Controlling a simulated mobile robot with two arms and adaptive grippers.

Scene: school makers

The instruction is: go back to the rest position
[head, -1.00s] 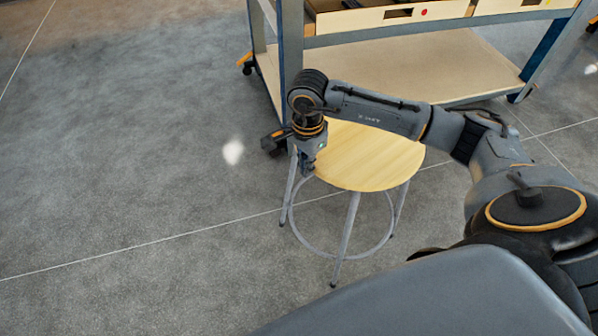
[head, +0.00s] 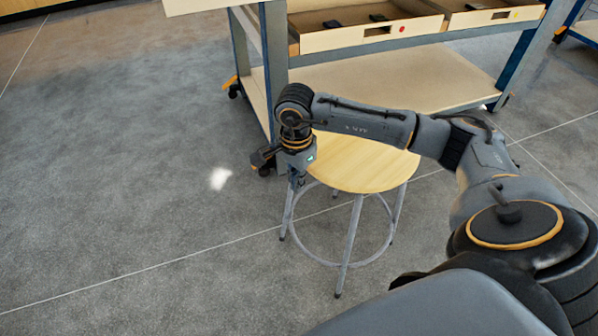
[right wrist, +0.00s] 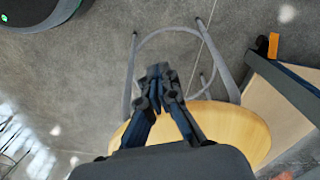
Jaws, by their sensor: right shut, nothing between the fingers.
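My right gripper (head: 299,180) hangs pointing down at the left edge of the round wooden stool (head: 362,172) in the head view. In the right wrist view the gripper (right wrist: 160,72) has its dark fingers together, with nothing between them. The stool's pale seat (right wrist: 232,125) and grey legs lie behind and below the fingers there. I cannot tell whether the gripper touches the stool. My left gripper is in neither view.
A workbench (head: 400,80) with a low shelf and open drawers (head: 370,35) stands behind the stool. Dark items lie in the drawers. The grey floor (head: 110,170) to the left is clear. Another blue frame (head: 583,30) shows at the far right.

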